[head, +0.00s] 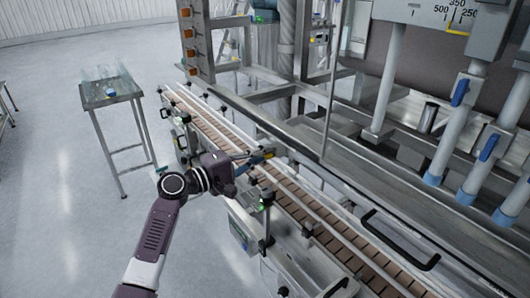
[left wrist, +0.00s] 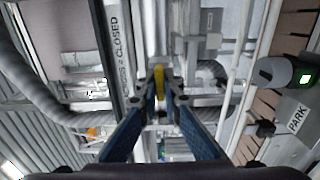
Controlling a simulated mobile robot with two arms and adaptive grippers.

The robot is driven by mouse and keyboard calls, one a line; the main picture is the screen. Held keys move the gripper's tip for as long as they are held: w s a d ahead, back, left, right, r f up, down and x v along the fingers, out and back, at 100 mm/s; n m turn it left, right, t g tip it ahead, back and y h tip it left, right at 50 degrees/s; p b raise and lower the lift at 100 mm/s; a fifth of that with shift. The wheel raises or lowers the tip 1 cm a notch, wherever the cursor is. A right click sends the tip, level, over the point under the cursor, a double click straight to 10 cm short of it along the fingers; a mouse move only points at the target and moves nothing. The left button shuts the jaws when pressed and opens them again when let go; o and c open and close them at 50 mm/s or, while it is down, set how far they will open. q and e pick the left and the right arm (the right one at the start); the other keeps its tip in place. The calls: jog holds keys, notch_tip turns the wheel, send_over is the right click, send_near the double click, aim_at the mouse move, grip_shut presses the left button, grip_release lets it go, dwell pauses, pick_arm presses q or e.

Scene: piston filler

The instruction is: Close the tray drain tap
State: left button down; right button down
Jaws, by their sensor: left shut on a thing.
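The tray drain tap shows as a yellow lever (left wrist: 159,80) in the left wrist view, upright in the picture between my fingertips. In the head view a small yellow bit (head: 269,155) shows at the tip of my left gripper (head: 256,158), beyond the conveyor's far side rail. In the left wrist view the blue fingers of my left gripper (left wrist: 159,97) converge and are shut on the yellow lever. The tap's body is mostly hidden behind the fingertips. A label strip (left wrist: 117,50) beside it ends in "= CLOSED". My right gripper is in neither view.
The slatted conveyor (head: 290,192) runs diagonally under my left forearm. A black handle (head: 400,240) is on the machine's front edge. Filler nozzles with blue valves (head: 460,92) stand at right. A "PARK" plate (left wrist: 298,118) is at right in the wrist view. A small steel table (head: 110,92) stands at left.

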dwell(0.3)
pick_arm(q)
jog(key=c, duration=2.1)
grip_release()
jog(key=shift+a, duration=0.1)
jog(key=v, duration=1.2)
